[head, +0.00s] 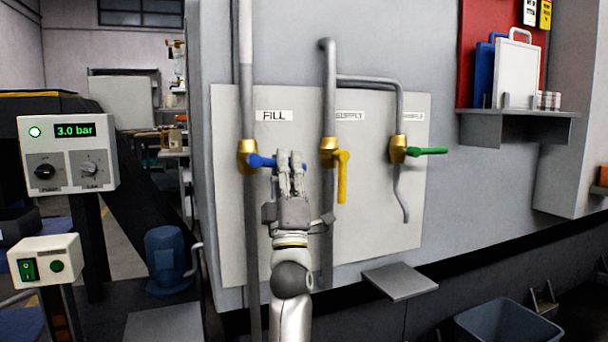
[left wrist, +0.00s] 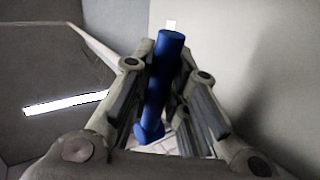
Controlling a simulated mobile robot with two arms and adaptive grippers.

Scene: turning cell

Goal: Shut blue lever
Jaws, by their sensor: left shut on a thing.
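The blue lever (head: 262,161) sits on the brass valve (head: 246,156) of the pipe under the FILL label. It points sideways to the right, across its upright pipe. My left gripper (head: 290,160) is shut on the lever's outer part and hides some of it. In the left wrist view the blue lever (left wrist: 163,80) stands between the two fingers of my left gripper (left wrist: 165,92). My right gripper is not in view.
A yellow lever (head: 342,178) hangs down at the SUPPLY valve, close right of my gripper. A green lever (head: 430,151) points right on the third valve. A small grey shelf (head: 400,281) juts out below. A pressure box (head: 68,155) reads 3.0 bar.

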